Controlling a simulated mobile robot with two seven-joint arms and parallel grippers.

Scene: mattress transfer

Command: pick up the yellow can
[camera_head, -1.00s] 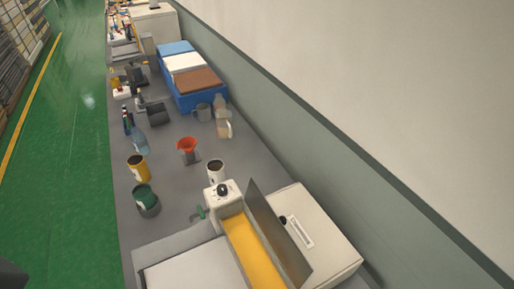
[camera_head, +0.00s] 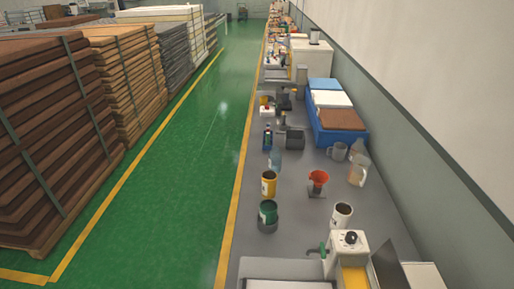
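The yellow can (camera_head: 268,184) stands upright on the grey bench (camera_head: 300,213), near its left edge. It has a dark open top and a pale label. A green can in a grey holder (camera_head: 268,216) stands just in front of it. A clear bluish bottle (camera_head: 275,161) stands just behind it. Neither of my grippers shows in the head view.
An orange funnel (camera_head: 318,179) and a white can (camera_head: 341,214) stand right of the yellow can. A blue crate (camera_head: 334,134) and jugs are farther back by the wall. A machine (camera_head: 346,255) is in front. Green floor (camera_head: 180,190) lies open at left, beside stacked boards (camera_head: 50,130).

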